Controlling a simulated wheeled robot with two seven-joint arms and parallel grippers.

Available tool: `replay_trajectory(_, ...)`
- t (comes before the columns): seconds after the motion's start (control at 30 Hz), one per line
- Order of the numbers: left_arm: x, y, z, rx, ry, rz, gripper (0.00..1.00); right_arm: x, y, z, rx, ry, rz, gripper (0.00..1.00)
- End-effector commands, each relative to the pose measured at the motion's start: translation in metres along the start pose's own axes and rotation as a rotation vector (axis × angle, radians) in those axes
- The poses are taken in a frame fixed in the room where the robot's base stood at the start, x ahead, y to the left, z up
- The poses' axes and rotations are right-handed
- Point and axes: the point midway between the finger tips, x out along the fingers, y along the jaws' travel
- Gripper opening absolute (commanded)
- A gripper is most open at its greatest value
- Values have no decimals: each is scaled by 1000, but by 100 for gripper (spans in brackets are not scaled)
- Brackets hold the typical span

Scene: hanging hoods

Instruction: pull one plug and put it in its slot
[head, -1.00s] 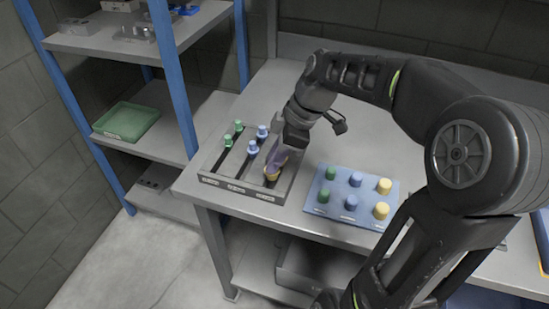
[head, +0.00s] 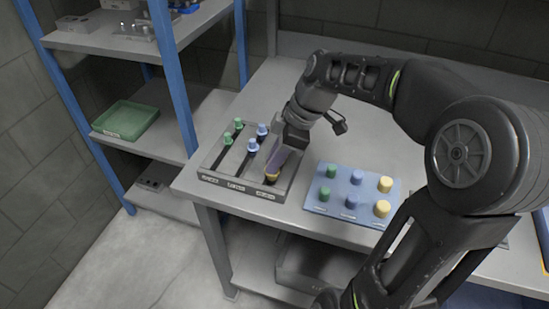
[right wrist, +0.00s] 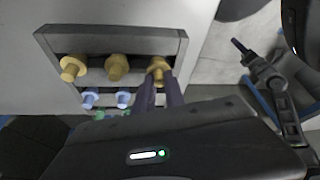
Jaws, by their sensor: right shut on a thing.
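My right gripper (head: 275,167) reaches down over the front right of a grey slotted box (head: 205,173) on the bench. It is shut on a yellow plug (head: 271,176), at the front end of the right lane. The right wrist view shows this plug (right wrist: 158,67) between the fingertips, with two more yellow plugs (right wrist: 116,66) in the same lane; the arm hides them in the head view. Two blue plugs (head: 252,146) stand in the middle lane and two green plugs (head: 228,139) in the left lane. My left gripper is out of view.
A blue board (head: 338,187) with green, blue and yellow pegs, two of each, lies right of the box. Shelving with a green tray (head: 126,120) stands left of the bench. The bench top (head: 270,85) behind the box is clear.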

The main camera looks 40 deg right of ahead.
Motion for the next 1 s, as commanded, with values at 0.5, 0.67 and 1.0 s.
replay_trajectory(0.5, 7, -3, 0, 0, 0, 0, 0, 8, 0, 3, 0, 0, 0, 0)
replay_trajectory(0.67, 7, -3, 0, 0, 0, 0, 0, 9, 0, 4, 0, 0, 0, 0)
replay_trajectory(1.0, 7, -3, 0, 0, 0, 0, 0, 9, 0, 4, 0, 0, 0, 29)
